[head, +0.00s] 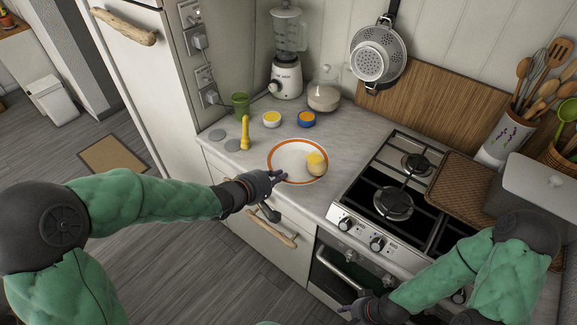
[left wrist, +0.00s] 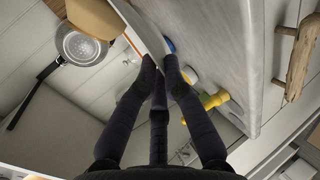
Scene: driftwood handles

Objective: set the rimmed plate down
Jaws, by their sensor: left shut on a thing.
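The rimmed plate (head: 284,158), white with an orange band, is over the counter left of the stove, looking about level. A rounded tan thing with a yellow top (head: 316,164) sits at its right side. My left gripper (head: 276,177) is shut on the plate's near left edge. In the left wrist view its fingers (left wrist: 159,68) close at the plate (left wrist: 142,28), seen nearly edge-on. I cannot tell whether the plate touches the counter. My right gripper (head: 356,307) is low in front of the oven, away from the plate; its fingers are too unclear to read.
The counter (head: 333,128) has free room around the plate. A yellow mill (head: 245,133) and green cup (head: 240,103) are left. The stove (head: 395,203) is right.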

